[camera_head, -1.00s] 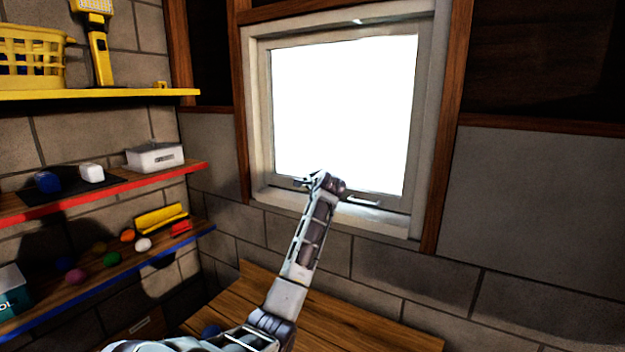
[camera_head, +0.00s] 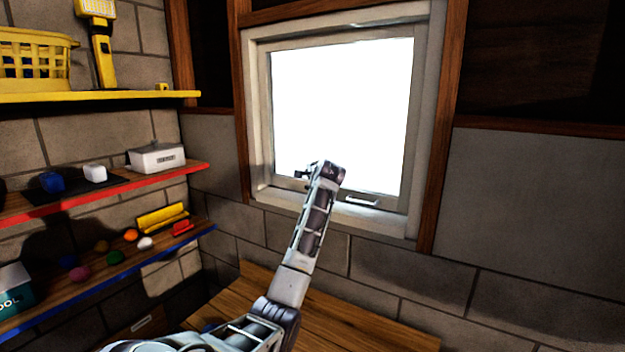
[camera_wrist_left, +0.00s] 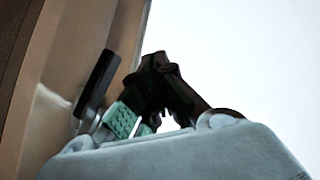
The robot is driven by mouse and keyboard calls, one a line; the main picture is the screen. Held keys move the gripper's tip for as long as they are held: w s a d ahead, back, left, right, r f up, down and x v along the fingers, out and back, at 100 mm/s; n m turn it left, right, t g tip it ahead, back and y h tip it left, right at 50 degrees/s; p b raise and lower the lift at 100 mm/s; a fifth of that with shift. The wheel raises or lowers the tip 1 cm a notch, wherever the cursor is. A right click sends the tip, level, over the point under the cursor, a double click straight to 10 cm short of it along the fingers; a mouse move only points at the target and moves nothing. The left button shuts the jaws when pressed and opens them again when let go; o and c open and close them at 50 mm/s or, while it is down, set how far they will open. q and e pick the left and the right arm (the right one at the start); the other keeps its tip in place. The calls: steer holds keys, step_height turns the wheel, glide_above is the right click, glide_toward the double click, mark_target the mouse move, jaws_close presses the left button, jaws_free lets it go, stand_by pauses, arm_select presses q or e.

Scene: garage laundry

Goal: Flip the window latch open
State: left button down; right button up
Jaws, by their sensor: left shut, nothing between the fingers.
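The window (camera_head: 340,110) has a pale frame around a bright white pane. A light, short bar-shaped handle (camera_head: 362,203) lies along the lower frame, right of my left gripper (camera_head: 303,177) in the head view. The left gripper is in front of the lower pane edge, its fingers pointing left. In the left wrist view, a dark bar (camera_wrist_left: 98,80), which looks like a latch handle, stands beside the pale frame, close left of my left gripper (camera_wrist_left: 135,122). The fingers are shut and empty; whether they touch the bar is unclear. My right gripper is not in view.
A wooden bench top (camera_head: 350,320) lies below the window. Shelves on the left hold a yellow basket (camera_head: 35,60), a yellow work lamp (camera_head: 100,45), a white box (camera_head: 156,158) and several small coloured items. The wall right of the window is bare.

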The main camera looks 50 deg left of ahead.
arm_select(q)
steer(key=shift+r, duration=0.4)
steer(key=s+d+r+b, duration=0.2)
steer(key=s+d+r, duration=0.2)
steer(key=s+r, duration=0.2)
steer(key=shift+r+b, duration=0.25)
steer(key=shift+b, duration=0.1)
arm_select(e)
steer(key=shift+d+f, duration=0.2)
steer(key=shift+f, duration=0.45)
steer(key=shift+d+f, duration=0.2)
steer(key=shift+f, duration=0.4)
arm_select(q)
steer(key=shift+f, duration=0.1)
